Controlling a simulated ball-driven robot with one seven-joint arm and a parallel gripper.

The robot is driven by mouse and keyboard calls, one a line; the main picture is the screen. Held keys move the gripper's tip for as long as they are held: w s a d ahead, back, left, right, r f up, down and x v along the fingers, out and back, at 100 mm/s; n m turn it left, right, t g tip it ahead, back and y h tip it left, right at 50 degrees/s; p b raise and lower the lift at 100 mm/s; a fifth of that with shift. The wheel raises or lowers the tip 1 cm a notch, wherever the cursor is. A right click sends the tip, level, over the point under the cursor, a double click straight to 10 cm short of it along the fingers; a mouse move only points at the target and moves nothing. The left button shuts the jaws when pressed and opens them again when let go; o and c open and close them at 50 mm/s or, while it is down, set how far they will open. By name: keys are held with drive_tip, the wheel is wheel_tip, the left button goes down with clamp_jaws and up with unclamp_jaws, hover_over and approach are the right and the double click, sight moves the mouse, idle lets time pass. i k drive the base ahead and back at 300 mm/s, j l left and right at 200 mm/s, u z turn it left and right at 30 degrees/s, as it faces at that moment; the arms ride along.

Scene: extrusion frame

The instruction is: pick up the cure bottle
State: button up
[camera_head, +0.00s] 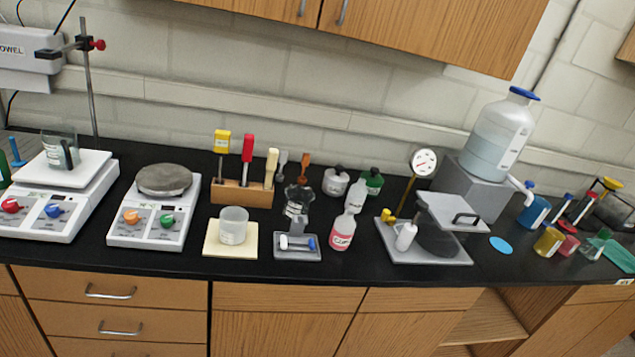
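The cure bottle (342,232) looks like the small clear bottle with pink contents and a label too small to read surely. It stands upright on the black counter, right of centre. A whitish bottle (356,194) stands close behind it. I cannot make out my gripper in this view, so its opening and its distance from the bottle do not show.
A small grey tray (283,254) is just left of the bottle. A beaker (233,226) stands on a yellow pad farther left. A grey plate with a raised press-like top (450,208) is to the right. The wooden cabinet (400,30) hangs above.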

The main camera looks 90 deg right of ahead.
sight(344, 225)
drive_tip(key=z, duration=2.4)
